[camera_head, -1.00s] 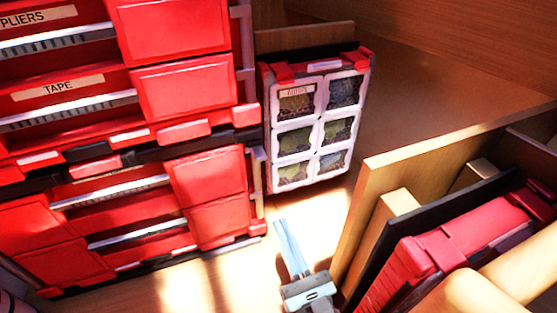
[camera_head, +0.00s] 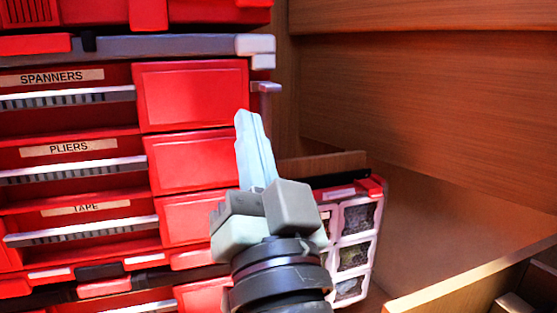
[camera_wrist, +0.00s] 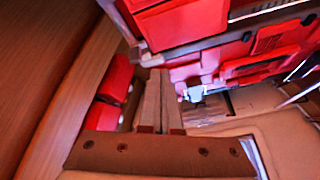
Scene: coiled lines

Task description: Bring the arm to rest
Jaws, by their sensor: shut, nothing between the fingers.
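My gripper (camera_head: 243,118) is raised in front of the red drawer cabinet (camera_head: 195,95) in the head view, its light blue-grey fingers pointing up. The fingers are together with nothing between them. They overlap the right edge of the cabinet's drawers in the picture; I cannot tell how far apart they are from it. In the wrist view my gripper (camera_wrist: 158,75) also shows its fingers side by side, with red cabinet parts beyond them.
The cabinet carries labels for spanners, pliers and tape. A red organiser case with clear windows (camera_head: 355,258) stands behind my wrist, partly hidden. A wooden wall (camera_head: 430,90) is at the right. A wooden panel edge (camera_head: 470,280) lies at lower right.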

